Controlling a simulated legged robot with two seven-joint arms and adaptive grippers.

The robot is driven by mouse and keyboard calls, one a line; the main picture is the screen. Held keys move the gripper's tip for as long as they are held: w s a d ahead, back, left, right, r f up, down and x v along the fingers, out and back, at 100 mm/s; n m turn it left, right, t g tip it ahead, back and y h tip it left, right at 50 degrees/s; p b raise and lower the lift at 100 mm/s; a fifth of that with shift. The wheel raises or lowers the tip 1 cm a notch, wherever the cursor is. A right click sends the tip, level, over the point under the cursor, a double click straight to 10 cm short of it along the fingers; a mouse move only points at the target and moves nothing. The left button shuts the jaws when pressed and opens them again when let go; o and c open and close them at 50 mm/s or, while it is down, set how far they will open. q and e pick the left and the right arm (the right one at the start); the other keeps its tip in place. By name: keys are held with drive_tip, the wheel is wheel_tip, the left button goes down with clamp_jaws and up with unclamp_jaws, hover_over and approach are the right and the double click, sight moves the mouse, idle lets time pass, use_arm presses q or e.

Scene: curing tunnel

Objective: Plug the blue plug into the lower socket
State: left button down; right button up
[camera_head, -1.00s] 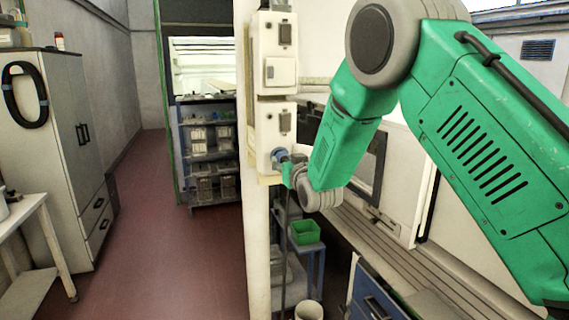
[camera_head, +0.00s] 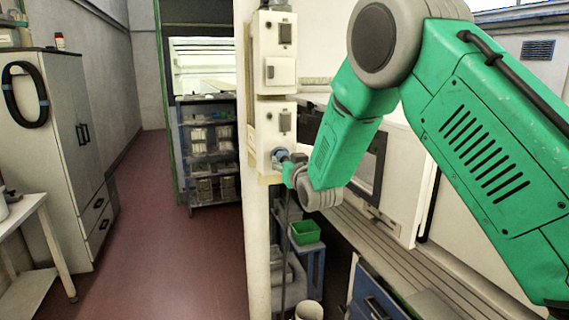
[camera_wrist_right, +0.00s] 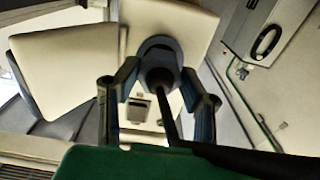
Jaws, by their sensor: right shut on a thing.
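The blue plug (camera_head: 279,155) is at the lower front of the lower socket box (camera_head: 284,123), a pale box on the narrow wall end. The plug looks against the box's socket; whether it is fully seated I cannot tell, and the socket opening is hidden. My right gripper (camera_head: 290,168) is shut on the plug, reaching in from the right. In the right wrist view, its two fingers (camera_wrist_right: 157,90) stand on either side of the plug (camera_wrist_right: 158,46). A dark cable (camera_wrist_right: 172,118) runs from the plug's back. My left gripper is not in view.
An upper socket box (camera_head: 279,72) is mounted directly above. A green bin (camera_head: 305,232) stands on a blue stand below, near a white bucket (camera_head: 309,311). A grey cabinet (camera_head: 55,140) and a shelf rack (camera_head: 208,140) stand left; the red floor (camera_head: 160,230) between is clear.

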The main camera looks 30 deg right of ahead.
drive_tip(key=shift+w+d, duration=0.15)
drive_tip(key=shift+w, duration=0.3)
idle(0.3)
drive_tip(key=o, duration=1.1)
drive_tip(key=shift+s, duration=0.3)
drive_tip(key=v, duration=1.1)
drive_tip(key=shift+s+f, duration=0.1)
drive_tip(key=shift+s, duration=0.05)
